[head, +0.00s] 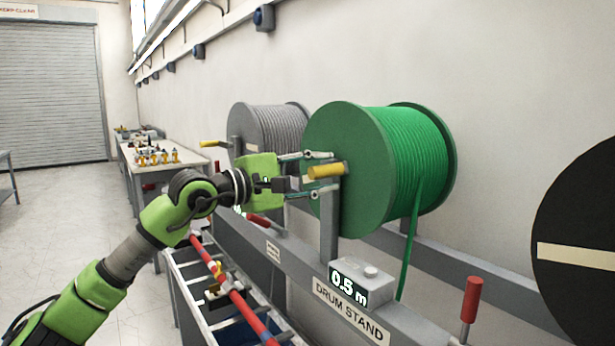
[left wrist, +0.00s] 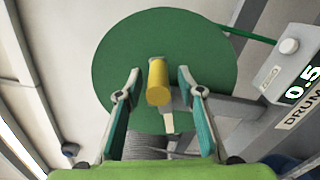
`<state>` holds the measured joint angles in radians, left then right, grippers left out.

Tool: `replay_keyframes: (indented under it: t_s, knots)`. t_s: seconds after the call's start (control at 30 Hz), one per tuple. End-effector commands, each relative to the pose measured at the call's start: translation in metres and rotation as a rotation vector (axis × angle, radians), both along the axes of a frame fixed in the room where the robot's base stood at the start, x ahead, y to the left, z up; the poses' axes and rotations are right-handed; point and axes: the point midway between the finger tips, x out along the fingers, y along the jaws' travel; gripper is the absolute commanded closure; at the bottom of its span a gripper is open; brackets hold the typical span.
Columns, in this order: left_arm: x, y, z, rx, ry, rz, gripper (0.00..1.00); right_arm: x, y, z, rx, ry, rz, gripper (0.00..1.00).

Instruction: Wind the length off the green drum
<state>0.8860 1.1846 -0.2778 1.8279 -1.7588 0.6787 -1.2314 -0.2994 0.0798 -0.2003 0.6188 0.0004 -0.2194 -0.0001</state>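The green drum (head: 350,180) of green cable sits on the drum stand (head: 400,325), with a yellow crank handle (head: 326,171) on its near face. A green cable end (head: 408,255) hangs down from the drum's right side. The counter box (head: 362,284) reads 0.5 m. My left gripper (head: 318,174) is open, its two fingers above and below the yellow handle. In the left wrist view the drum (left wrist: 215,75) fills the middle, and the handle (left wrist: 158,82) lies between the spread fingers with gaps on both sides. My right gripper is not in view.
A grey drum (head: 268,128) with its own yellow handle stands behind, and a black drum (head: 590,220) is at the right edge. A red-handled lever (head: 471,298) rises at the front right. A ladder-like rack with a red pole (head: 228,285) lies below my arm.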

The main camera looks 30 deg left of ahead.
Motion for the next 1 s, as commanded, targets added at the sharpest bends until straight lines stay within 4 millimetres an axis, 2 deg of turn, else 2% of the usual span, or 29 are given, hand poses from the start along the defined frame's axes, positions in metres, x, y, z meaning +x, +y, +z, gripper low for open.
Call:
replay_keyframes:
  t_s: [0.3,0.63,1.0]
  knots:
    - [-0.035,0.014,-0.002,0.007,0.007,0.002,0.65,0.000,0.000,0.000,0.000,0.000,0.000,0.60]
    - [-0.046,0.024,-0.005,-0.005,0.007,0.007,0.65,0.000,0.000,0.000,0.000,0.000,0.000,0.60]
    - [-0.055,0.024,-0.003,0.001,0.007,0.001,0.65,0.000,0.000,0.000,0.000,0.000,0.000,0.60]
